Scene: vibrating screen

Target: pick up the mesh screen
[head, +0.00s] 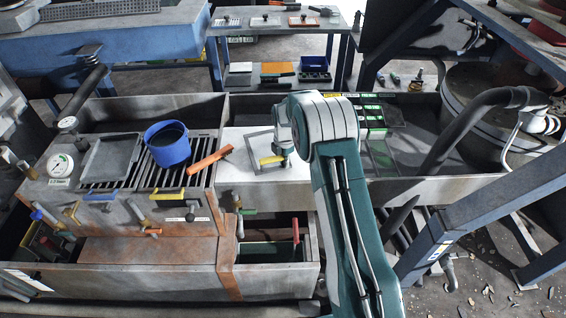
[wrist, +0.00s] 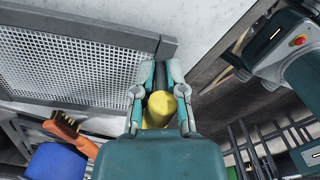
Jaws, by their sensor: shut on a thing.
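The mesh screen (wrist: 75,60) is a flat perforated grey panel in a dark frame, filling the upper left of the wrist view. In the head view its thin grey frame (head: 250,143) shows on or just above the white surface, with a yellow handle (head: 271,160) at its front right. My gripper (wrist: 155,78) is shut around the yellow handle (wrist: 160,106), with one finger on each side. In the head view my arm hides most of the gripper. I cannot tell whether the screen touches the surface below.
Left of the screen are an orange-handled brush (head: 210,160), a blue bucket (head: 167,145) and a grey tray (head: 110,157) on a slatted grate. A white bench top (head: 237,190) lies under the screen. A compartmented dark rack (head: 378,117) stands to the right, near a thick dark hose (head: 462,130).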

